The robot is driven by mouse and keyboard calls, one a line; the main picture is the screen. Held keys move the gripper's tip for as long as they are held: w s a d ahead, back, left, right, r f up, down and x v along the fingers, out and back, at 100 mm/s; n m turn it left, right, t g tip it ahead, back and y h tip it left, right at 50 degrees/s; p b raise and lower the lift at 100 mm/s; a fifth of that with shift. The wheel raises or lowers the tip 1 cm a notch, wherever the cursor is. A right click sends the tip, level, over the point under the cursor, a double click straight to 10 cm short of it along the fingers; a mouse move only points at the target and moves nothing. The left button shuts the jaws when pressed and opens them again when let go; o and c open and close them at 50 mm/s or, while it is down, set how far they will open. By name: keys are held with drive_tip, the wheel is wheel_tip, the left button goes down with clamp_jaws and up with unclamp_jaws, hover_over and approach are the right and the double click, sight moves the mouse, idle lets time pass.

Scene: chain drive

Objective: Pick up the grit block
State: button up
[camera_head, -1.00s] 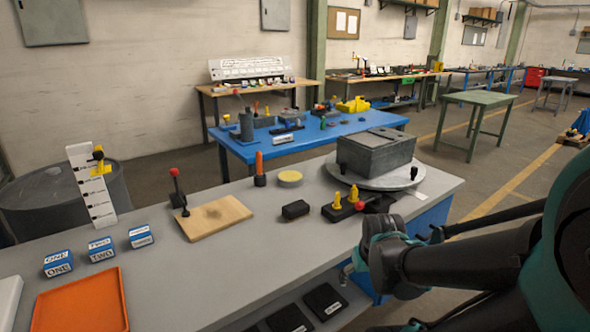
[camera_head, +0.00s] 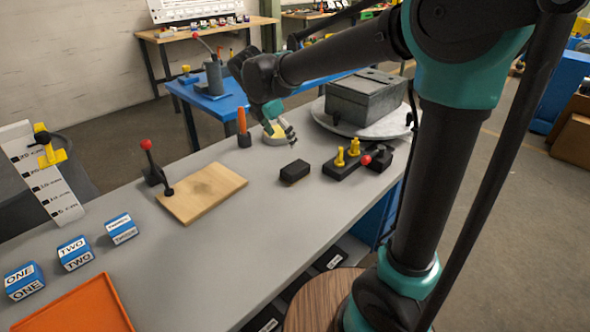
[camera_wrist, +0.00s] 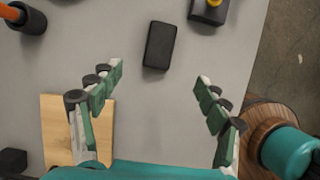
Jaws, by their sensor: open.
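The grit block, a small dark block (camera_head: 294,171), lies on the grey bench between the wooden board and the black fixture with yellow knobs. In the wrist view the dark block (camera_wrist: 160,45) lies flat, beyond my fingertips and roughly centred between them. My gripper (camera_head: 287,133) is above the bench, behind the block in the head view. In the wrist view my gripper (camera_wrist: 160,80) has its two green fingers spread wide, with nothing between them. The block is not touched.
The wooden board (camera_head: 205,193) with a red-knobbed lever lies left. A black fixture with yellow knobs (camera_head: 345,165) stands right of the block. An orange-handled tool (camera_head: 243,130) stands behind. A grey box (camera_head: 363,98) sits on a round plate. Bench in front of the block is clear.

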sight(295, 166)
drive_tip(key=x, duration=1.5)
drive_tip(key=shift+d+f, duration=0.1)
drive_tip(key=shift+f, duration=0.25)
drive_tip(key=shift+w+d+f, duration=0.1)
drive_tip(key=shift+w+f, duration=0.05)
drive_tip(key=shift+f, duration=0.3)
drive_tip(key=shift+f, duration=0.25)
drive_tip(key=c, duration=1.5)
